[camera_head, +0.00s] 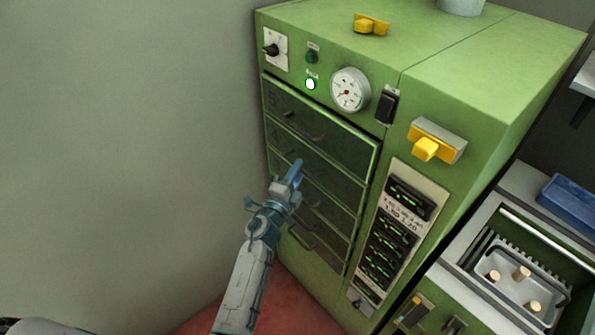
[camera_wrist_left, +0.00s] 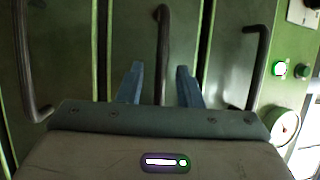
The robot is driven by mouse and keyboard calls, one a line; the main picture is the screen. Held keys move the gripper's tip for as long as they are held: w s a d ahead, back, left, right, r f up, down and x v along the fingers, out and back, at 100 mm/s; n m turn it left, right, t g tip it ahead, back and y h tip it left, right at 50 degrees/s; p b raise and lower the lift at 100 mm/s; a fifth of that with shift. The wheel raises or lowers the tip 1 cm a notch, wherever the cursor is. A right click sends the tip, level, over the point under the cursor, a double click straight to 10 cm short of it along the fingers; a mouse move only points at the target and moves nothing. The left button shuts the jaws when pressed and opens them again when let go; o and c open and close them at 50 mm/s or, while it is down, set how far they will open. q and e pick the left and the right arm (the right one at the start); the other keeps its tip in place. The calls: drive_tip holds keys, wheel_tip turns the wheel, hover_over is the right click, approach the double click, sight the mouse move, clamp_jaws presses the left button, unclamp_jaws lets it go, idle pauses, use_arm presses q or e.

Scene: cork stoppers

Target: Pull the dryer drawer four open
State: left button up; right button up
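The green dryer (camera_head: 470,75) has a stack of dark green drawers, all flush with its front. The second drawer from the top (camera_head: 335,165) carries a faint mark, perhaps a 4. My left gripper (camera_head: 294,172) is in front of it and hides its handle in the head view. In the left wrist view, that drawer's dark bar handle (camera_wrist_left: 162,45) stands between the two blue fingers of the left gripper (camera_wrist_left: 159,85). The fingers are open, with gaps on both sides of the bar. My right gripper is not in view.
The top drawer's handle (camera_wrist_left: 258,65) and a lower drawer's handle (camera_wrist_left: 30,65) flank the gripper. A grey wall (camera_head: 130,140) stands close at the left.

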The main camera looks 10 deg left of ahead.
use_arm(q)
drive_tip(key=shift+w, duration=0.15)
clamp_jaws()
